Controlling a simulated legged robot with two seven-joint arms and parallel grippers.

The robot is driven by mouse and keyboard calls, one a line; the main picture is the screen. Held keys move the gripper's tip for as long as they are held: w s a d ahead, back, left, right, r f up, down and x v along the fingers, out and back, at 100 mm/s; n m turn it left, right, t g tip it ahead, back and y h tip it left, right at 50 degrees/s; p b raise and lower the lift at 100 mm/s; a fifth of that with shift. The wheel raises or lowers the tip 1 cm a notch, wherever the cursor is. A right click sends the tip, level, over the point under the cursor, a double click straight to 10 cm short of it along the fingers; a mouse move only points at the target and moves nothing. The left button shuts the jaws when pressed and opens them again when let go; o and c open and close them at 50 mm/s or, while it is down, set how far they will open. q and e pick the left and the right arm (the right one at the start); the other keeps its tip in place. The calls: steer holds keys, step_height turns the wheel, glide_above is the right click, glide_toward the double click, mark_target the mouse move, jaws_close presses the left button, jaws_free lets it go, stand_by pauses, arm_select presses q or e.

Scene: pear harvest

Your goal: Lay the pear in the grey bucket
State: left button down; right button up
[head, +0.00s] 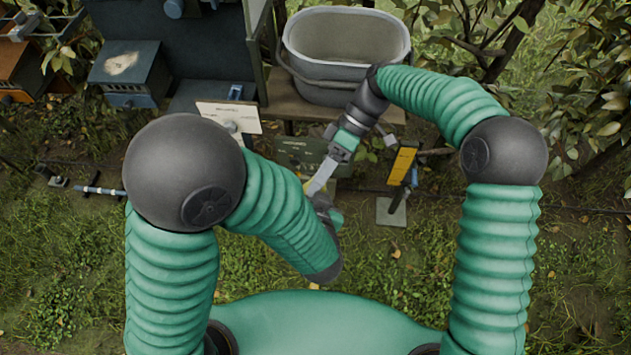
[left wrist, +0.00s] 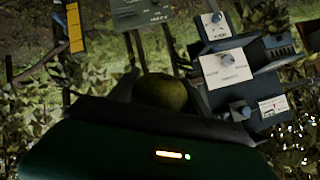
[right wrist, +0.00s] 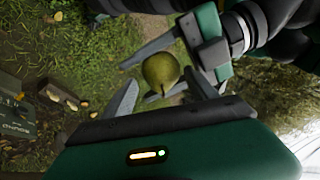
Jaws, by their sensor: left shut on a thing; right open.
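The pear (right wrist: 161,72) is yellow-green and shows in the right wrist view, held by my left gripper (right wrist: 172,46), whose fingers reach in from the upper right. In the left wrist view the pear (left wrist: 160,92) sits between the left fingers. My right gripper (right wrist: 160,95) is open, its two fingers on either side of the pear's near end; I cannot tell whether they touch it. In the head view my right gripper (head: 322,178) points down-left, and my left arm mostly hides the left gripper and the pear. The grey bucket (head: 345,70) stands at the top centre, apparently empty.
The bucket stands on a wooden shelf (head: 285,103). Dark equipment boxes (head: 125,75) and a white panel (head: 228,113) are to its left. A yellow post (head: 402,165) stands below it, and leafy branches (head: 590,100) fill the right. Grass covers the ground.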

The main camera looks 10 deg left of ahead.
arm_select(q)
steer(key=shift+w, duration=0.1)
arm_select(e)
steer(key=shift+x, duration=1.3)
steer(key=shift+c, duration=0.5)
steer(key=shift+w+f, duration=0.1)
steer(key=shift+w, duration=0.05)
steer(key=c, duration=1.2)
arm_select(q)
steer(key=c, duration=0.7)
jaws_free()
steer(key=shift+c, duration=0.2)
steer(key=o, duration=0.3)
